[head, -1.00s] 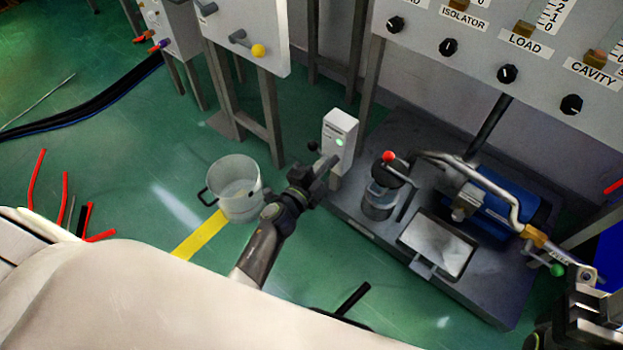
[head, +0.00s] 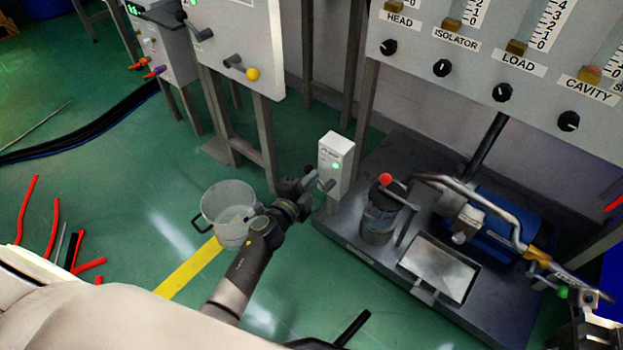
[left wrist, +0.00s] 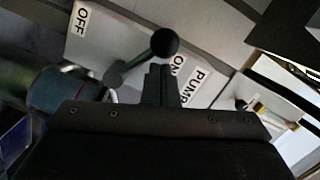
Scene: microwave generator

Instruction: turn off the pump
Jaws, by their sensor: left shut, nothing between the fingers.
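The white pump switch box (head: 337,150) stands on a post beside the dark pump base, with a lit green lamp (head: 336,166). In the left wrist view its panel (left wrist: 128,38) carries the labels OFF, ON and PUMP. A lever with a black ball knob (left wrist: 165,42) reaches from the panel, its knob near the ON label. My left gripper (head: 318,184) is at the box's lower front, shut and empty. Its fingertips (left wrist: 160,70) appear just below the knob; I cannot tell whether they touch. My right gripper (head: 588,328) is partly visible at the lower right corner.
A clear bucket (head: 228,214) stands on the green floor left of my left gripper. The dark pump base (head: 375,245) carries a red-knobbed canister (head: 380,218) and a blue motor (head: 495,222). A panel with several dials (head: 480,65) is above.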

